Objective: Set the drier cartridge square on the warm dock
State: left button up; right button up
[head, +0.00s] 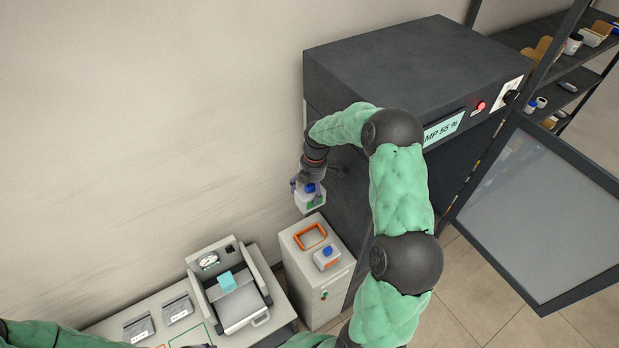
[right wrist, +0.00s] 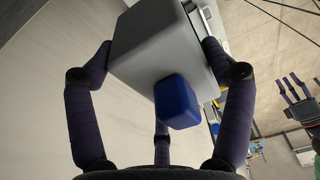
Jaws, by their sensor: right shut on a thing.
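The drier cartridge (head: 312,200), a pale box with a blue knob and a green mark low on its side, is in my right gripper (head: 307,190). It hangs in the air above and behind the white cabinet. In the right wrist view the grey cartridge (right wrist: 150,45) sits between the fingers, its blue knob facing the palm. An orange square frame (head: 310,237) on the cabinet top looks like the warm dock; it is empty. My left gripper (right wrist: 299,90) shows spread fingers in the right wrist view.
A large dark cabinet (head: 400,62) with a lit display stands right of the white cabinet (head: 322,290); its glass door (head: 545,215) hangs open. A bench (head: 262,338) with a grey device (head: 230,285) is at lower left. Shelves are at far right.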

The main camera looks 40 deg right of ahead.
jog(key=shift+d+r, duration=0.2)
jog(key=shift+r, duration=0.05)
jog(key=shift+w, duration=0.1)
